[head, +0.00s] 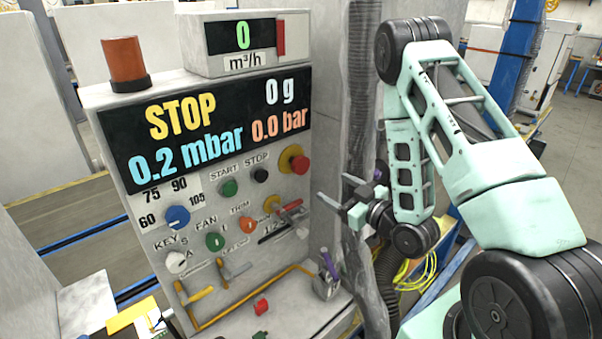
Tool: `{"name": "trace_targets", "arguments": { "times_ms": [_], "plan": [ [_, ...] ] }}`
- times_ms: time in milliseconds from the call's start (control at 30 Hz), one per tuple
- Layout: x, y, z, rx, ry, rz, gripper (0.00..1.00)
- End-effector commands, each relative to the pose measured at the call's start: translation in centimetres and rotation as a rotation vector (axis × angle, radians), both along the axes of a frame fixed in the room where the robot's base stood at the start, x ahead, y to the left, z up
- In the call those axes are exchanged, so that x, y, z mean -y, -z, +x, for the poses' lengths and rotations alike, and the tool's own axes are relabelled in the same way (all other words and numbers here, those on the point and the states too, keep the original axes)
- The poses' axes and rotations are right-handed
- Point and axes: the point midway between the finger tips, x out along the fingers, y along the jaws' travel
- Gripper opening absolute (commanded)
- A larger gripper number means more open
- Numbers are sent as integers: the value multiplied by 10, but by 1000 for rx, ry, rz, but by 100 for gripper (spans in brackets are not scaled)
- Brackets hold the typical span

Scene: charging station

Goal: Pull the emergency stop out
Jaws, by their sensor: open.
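The emergency stop is a red mushroom button (299,164) on a yellow round base, at the right edge of the control panel, right of the small black STOP button (261,175). My gripper (331,191) is open, to the right of and lower than the emergency stop. Its fingers point left toward the panel and hold nothing. It looks apart from the button. Whether the button is pressed in or out I cannot tell.
The panel (205,190) carries a green START button (229,187), a blue dial (177,217), an orange knob (248,225) and a red-handled lever (290,207). A grey corrugated hose (360,90) runs vertically behind my gripper. A red part (261,306) lies on the ledge.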

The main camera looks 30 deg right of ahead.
Motion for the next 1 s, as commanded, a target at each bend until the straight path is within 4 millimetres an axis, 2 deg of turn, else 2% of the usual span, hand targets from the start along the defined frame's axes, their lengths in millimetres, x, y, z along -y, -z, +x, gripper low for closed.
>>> {"name": "trace_targets", "arguments": {
  "times_ms": [133,433,733,800,1000],
  "plan": [
    [-3,4,8,-1,-7,-5,70],
    [-7,-4,23,21,0,2,70],
    [-11,-3,53,23,2,5,70],
    [-13,-10,65,17,1,4,70],
    [-20,-10,98,16,1,4,70]
  ]
}}
